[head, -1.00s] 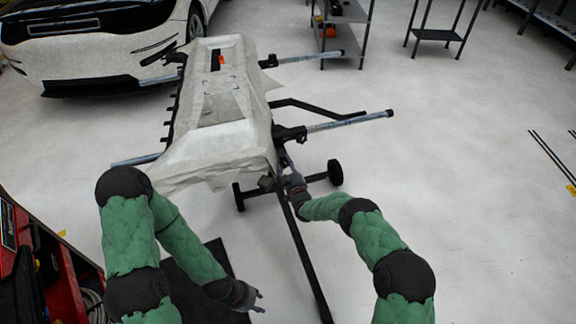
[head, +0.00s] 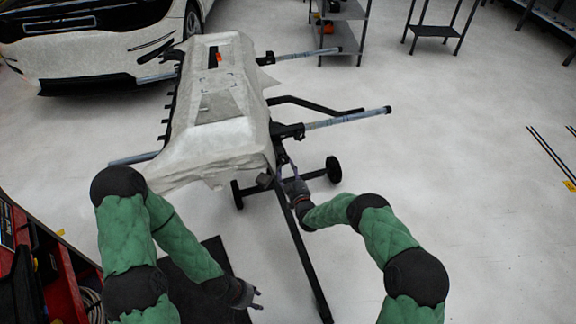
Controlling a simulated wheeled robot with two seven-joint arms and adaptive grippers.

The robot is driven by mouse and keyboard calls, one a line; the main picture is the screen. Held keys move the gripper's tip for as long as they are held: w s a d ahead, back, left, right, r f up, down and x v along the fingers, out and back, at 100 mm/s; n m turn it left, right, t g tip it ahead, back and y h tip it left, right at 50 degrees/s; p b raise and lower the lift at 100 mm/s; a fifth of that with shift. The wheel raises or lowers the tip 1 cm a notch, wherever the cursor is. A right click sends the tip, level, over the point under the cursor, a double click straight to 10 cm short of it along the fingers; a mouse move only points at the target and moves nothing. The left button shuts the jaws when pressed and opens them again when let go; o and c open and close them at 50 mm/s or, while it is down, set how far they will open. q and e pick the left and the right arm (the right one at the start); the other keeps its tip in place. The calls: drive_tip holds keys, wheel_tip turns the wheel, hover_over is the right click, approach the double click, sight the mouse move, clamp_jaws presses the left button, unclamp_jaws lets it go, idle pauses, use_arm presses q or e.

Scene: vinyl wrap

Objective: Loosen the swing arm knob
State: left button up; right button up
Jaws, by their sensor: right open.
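A stand with black legs and silver-grey arms holds a bumper wrapped in pale vinyl (head: 210,115). A small dark block (head: 264,180) sits on the stand's frame below the bumper's near right corner; I cannot tell whether it is the swing arm knob. My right gripper (head: 287,176) is open at the black upright by this corner, just right of the block. Whether it touches anything is too small to tell. My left gripper (head: 260,298) is open and empty, low over the floor beside the long black leg (head: 305,265).
A wheel (head: 334,169) of the stand is right of my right gripper. A silver arm (head: 345,119) sticks out above it. A red tool cart (head: 62,285) stands at lower left, a white car (head: 95,60) at upper left.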

sight(285, 162)
drive_tip(key=v, duration=0.7)
drive_tip(key=w+a+m, duration=0.1)
drive_tip(key=w, duration=0.2)
drive_tip(key=w+a+m, duration=0.1)
drive_tip(key=w, duration=0.5)
drive_tip(key=shift+w+a+f+m, duration=0.1)
drive_tip(key=shift+w+a+m, duration=0.15)
drive_tip(key=shift+a+m, duration=0.15)
drive_tip(key=shift+x, duration=0.8)
